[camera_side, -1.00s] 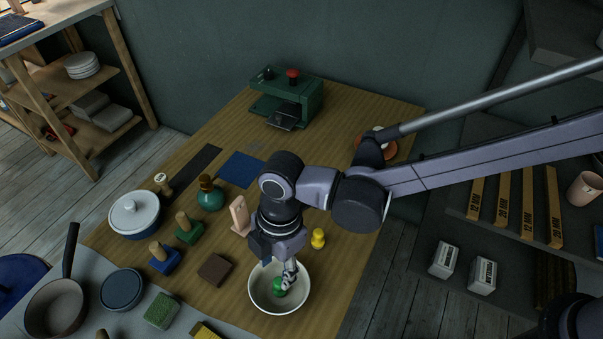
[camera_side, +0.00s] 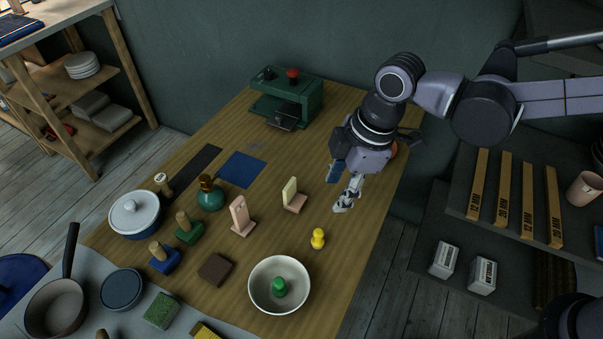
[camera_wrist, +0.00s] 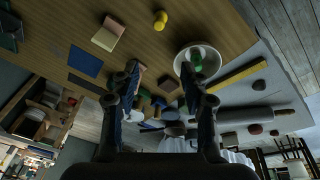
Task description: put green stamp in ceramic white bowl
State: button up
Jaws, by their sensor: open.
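The green stamp (camera_side: 280,287) stands inside the ceramic white bowl (camera_side: 263,302), near the middle of its floor. The bowl is at the front right of the wooden table. My gripper (camera_side: 340,192) is open and empty, raised above the table's right side, behind and to the right of the bowl. In the wrist view, the bowl (camera_wrist: 213,60) and the green stamp (camera_wrist: 196,59) show beyond the right finger, and my gripper's two open fingers (camera_wrist: 160,85) have nothing between them.
A yellow stamp (camera_side: 318,239) stands behind the bowl, to its right. Two upright wooden pieces (camera_side: 241,216) (camera_side: 291,195) stand near the table's middle. A green press (camera_side: 290,98) is at the back. A teal bottle (camera_side: 210,197), a lidded blue pot (camera_side: 136,216) and wood-handled stamps (camera_side: 188,230) stand left.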

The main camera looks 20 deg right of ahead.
jog(key=s+d+r+m+t+h, duration=0.1)
jog(key=s+d+r+m+t, duration=0.1)
jog(key=d+m, duration=0.6)
jog(key=s+d+r+m+t+h, duration=0.1)
jog(key=s+d+m+t, duration=0.2)
jog(key=d+m, duration=0.5)
jog(key=s+d, duration=0.1)
jog(key=d, duration=1.2)
jog(key=shift+s+d+r+t, duration=0.2)
jog(key=shift+d+r+t, duration=0.05)
jog(key=shift+r+t, duration=0.15)
